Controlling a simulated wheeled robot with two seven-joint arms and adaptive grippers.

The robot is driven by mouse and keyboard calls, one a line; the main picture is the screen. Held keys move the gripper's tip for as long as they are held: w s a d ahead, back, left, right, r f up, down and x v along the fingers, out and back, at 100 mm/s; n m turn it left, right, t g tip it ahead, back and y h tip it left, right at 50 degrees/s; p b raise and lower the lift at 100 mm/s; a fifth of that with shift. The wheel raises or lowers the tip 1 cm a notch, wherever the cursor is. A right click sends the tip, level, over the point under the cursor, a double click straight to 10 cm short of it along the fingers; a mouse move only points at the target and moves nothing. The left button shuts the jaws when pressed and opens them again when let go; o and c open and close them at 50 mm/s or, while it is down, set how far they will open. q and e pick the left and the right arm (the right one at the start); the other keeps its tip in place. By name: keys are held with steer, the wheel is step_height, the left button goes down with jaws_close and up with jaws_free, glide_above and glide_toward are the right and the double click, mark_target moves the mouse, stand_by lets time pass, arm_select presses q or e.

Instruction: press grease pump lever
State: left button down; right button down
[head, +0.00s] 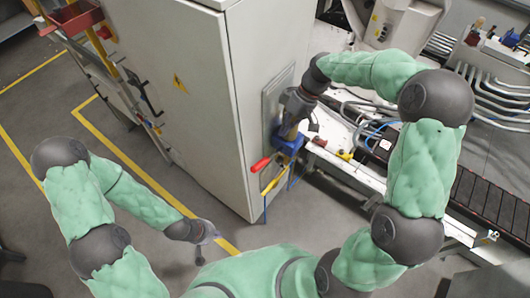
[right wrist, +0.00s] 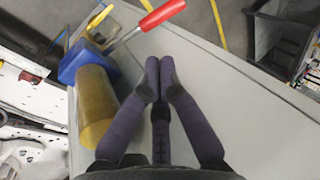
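The grease pump has a blue body (head: 288,143) with a translucent amber cylinder and is mounted on the side of the grey cabinet. Its lever has a red grip (head: 261,164) sticking out past the cabinet edge. In the right wrist view the blue body (right wrist: 85,60), amber cylinder (right wrist: 96,105) and red lever grip (right wrist: 163,14) lie left of and beyond the fingers. My right gripper (right wrist: 160,68) has its fingertips together with nothing between them, beside the cylinder and apart from the lever. My left gripper (head: 210,248) hangs low over the floor, empty, its fingers apart.
The tall grey cabinet (head: 190,95) stands between my arms. A track or conveyor frame (head: 480,195) with cables runs along the right. A red tray (head: 75,17) is at upper left. Floor with yellow lines (head: 130,160) is clear at left.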

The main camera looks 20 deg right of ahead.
mark_target(263, 162)
steer(key=x, duration=1.4)
steer(key=shift+a+f, duration=0.1)
